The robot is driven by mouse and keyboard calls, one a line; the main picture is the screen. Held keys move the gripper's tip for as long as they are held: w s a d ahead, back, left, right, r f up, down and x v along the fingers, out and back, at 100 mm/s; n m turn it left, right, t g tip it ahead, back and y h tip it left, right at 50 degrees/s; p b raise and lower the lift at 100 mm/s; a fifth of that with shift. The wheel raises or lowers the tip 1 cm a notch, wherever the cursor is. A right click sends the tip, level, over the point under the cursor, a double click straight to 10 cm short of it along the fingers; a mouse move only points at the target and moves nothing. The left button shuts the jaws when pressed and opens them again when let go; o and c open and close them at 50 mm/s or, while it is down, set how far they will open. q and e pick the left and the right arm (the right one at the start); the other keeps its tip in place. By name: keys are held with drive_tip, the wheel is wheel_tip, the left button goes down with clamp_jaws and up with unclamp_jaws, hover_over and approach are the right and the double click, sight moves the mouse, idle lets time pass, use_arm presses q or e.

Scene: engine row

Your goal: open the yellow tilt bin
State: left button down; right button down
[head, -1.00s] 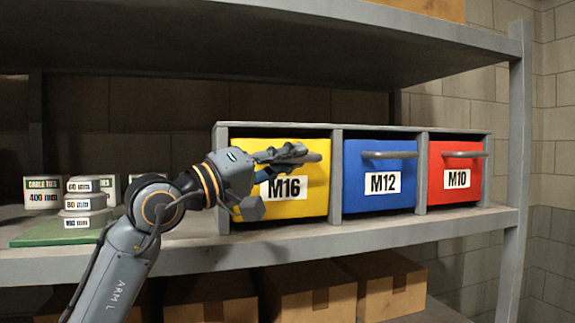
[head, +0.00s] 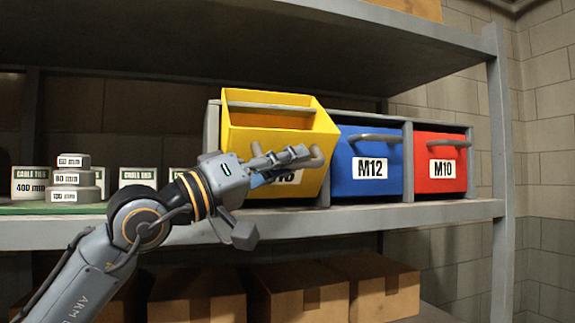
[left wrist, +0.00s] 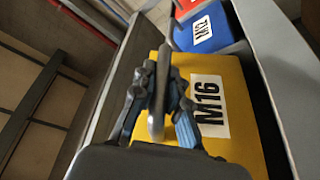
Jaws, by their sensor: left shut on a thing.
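The yellow tilt bin (head: 318,135), labelled M16, is tipped forward out of its grey rack, and its open top shows. My left gripper (head: 302,157) is shut on the bar handle (head: 317,158) at the front of the yellow bin and hides part of the label. In the left wrist view, the fingers (left wrist: 157,100) close around the grey handle in front of the yellow face (left wrist: 238,110). The bin's inside is mostly hidden. My right gripper is out of view.
The blue M12 bin (head: 350,145) and the red M10 bin (head: 440,148) stand to the right in the same rack (head: 408,165). Stacked round tins (head: 76,178) and cable-tie boxes (head: 138,178) stand at the left. Cardboard boxes (head: 375,288) sit below the shelf edge (head: 400,217).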

use_arm(q)
drive_tip(key=shift+f, duration=0.2)
drive_tip(key=c, duration=1.3)
unclamp_jaws()
drive_tip(key=shift+d, duration=0.1)
drive_tip(key=shift+c, duration=0.2)
drive_tip(key=shift+r, duration=0.1)
drive_tip(key=v, duration=1.2)
